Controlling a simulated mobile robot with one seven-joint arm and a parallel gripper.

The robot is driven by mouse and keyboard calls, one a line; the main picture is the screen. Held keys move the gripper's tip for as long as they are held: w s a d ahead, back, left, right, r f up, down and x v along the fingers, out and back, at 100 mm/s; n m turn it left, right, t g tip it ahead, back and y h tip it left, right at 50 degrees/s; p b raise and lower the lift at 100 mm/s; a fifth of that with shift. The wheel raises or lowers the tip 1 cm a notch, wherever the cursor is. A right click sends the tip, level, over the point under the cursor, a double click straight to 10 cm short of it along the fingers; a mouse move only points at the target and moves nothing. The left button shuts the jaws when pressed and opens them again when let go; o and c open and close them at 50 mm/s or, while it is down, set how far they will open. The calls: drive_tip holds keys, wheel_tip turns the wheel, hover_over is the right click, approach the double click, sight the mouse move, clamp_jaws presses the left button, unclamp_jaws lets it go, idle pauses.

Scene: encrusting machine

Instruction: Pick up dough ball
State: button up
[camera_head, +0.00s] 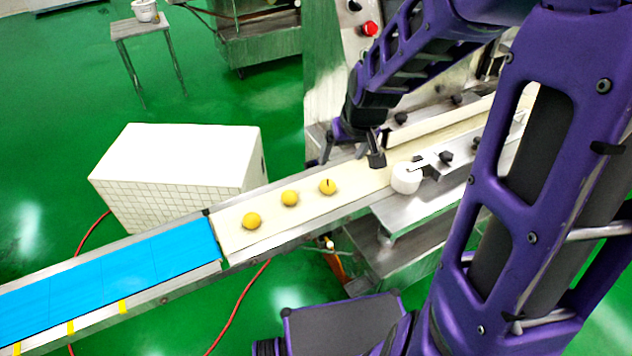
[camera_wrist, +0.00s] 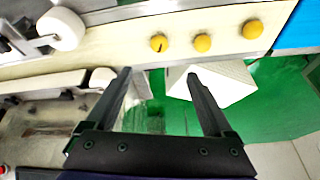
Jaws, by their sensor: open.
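Three yellow dough balls lie in a spaced row on the cream conveyor belt (camera_head: 312,199). In the head view they are the left ball (camera_head: 252,220), the middle ball (camera_head: 290,198) and the right ball (camera_head: 327,186), which bears a dark mark. The wrist view shows the marked ball (camera_wrist: 159,43), the middle ball (camera_wrist: 203,43) and the far ball (camera_wrist: 252,29). My gripper (camera_head: 350,160) is open and empty, near the belt's far edge beyond the marked ball. In the wrist view its fingers (camera_wrist: 158,72) point toward the belt and are apart from the balls.
A blue conveyor (camera_head: 110,268) joins the belt at the left. A white roller (camera_head: 406,178) stands on the belt to the right, by the machine. A white tiled box (camera_head: 180,160) stands behind the belt. A small table (camera_head: 140,28) is farther back.

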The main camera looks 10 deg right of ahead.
drive_tip(key=b, duration=0.5)
hover_over(329, 184)
drive_tip(key=s, duration=0.3)
drive_tip(key=f, duration=1)
drive_tip(key=shift+w+d+f, duration=0.15)
drive_tip(key=shift+w+f, duration=0.1)
drive_tip(key=shift+d+b+x, duration=0.2)
drive_tip(key=shift+b+x, duration=0.4)
drive_tip(key=shift+x, duration=2.5)
drive_tip(key=shift+w+a, duration=0.1)
drive_tip(key=shift+r, duration=0.1)
drive_tip(key=c, duration=1.1)
